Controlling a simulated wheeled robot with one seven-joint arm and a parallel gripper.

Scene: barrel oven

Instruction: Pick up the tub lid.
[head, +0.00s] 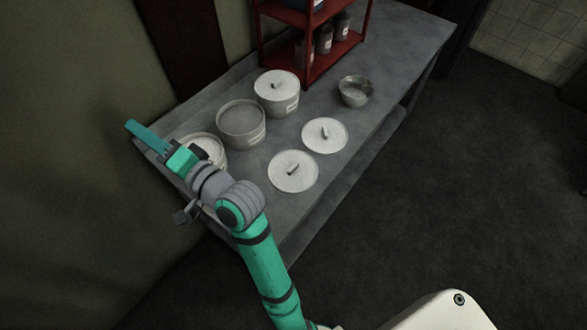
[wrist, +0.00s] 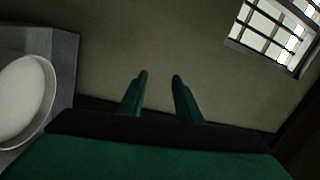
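Two round white tub lids with bar handles lie flat on the grey table: one lid (head: 293,172) nearer the front edge, another lid (head: 325,135) to its right and farther back. A third lid (head: 276,84) sits on a white tub (head: 278,103) at the back. An uncovered tub (head: 241,124) stands in the middle. Another tub (head: 207,150) at the left is partly hidden by my arm. My gripper (head: 148,137) is over the table's left end, away from the loose lids. In the wrist view its fingers (wrist: 159,77) are apart with nothing between them.
A red shelf (head: 310,45) with dark jars (head: 325,38) stands at the table's back. The wrist view shows a wall and a barred window (wrist: 275,35). Floor at the right is clear.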

